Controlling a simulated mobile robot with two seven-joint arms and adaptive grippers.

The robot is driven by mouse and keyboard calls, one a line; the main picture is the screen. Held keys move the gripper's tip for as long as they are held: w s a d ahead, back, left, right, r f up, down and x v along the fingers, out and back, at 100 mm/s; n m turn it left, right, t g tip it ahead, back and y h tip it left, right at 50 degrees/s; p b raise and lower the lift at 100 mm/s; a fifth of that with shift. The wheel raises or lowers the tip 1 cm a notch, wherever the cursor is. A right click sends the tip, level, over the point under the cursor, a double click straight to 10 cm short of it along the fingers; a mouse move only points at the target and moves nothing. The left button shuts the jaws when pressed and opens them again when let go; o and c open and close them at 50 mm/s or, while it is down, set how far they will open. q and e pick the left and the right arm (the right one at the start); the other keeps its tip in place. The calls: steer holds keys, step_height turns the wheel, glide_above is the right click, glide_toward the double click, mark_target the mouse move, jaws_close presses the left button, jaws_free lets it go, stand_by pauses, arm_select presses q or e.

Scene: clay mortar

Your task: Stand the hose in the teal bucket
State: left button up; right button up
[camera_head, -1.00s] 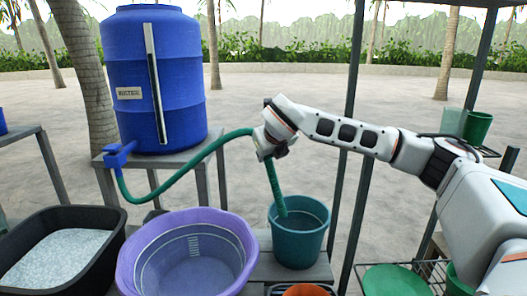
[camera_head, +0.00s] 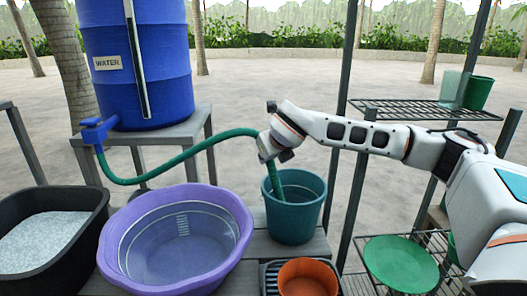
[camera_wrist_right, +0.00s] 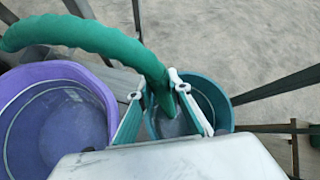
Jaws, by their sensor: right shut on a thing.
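The green hose (camera_head: 201,146) runs from the blue barrel's tap, sags, then arches right to my right gripper (camera_head: 273,158). The gripper is shut on the hose just above the teal bucket (camera_head: 293,222). Below the jaws, the hose's end part points down through the bucket's open top; its tip is hard to make out. In the right wrist view the hose (camera_wrist_right: 110,38) passes between the two fingers (camera_wrist_right: 158,95) and down into the teal bucket (camera_wrist_right: 213,100). The bucket stands upright. My left gripper is not in view.
A purple basin (camera_head: 235,205) stands left of the bucket, and a black tub (camera_head: 20,205) further left. An orange pot (camera_head: 308,280) sits in front of the bucket. A dark post (camera_head: 345,180) and wire shelves (camera_head: 425,112) stand right. The blue barrel (camera_head: 150,80) is behind.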

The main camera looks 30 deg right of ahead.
mark_target(273, 166)
steer(key=f, duration=0.1)
steer(key=f+b, duration=0.1)
steer(key=f, duration=0.1)
steer(key=shift+s+d+f, duration=0.1)
steer(key=shift+s+d, duration=0.1)
steer(key=shift+d, duration=0.1)
steer(key=shift+s+d+f+b, duration=0.15)
steer(key=shift+f+b, duration=0.45)
steer(key=shift+b, duration=0.1)
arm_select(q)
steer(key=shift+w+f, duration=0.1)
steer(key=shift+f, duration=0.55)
arm_select(e)
steer(key=o, duration=1.9)
steer(key=shift+f, duration=0.1)
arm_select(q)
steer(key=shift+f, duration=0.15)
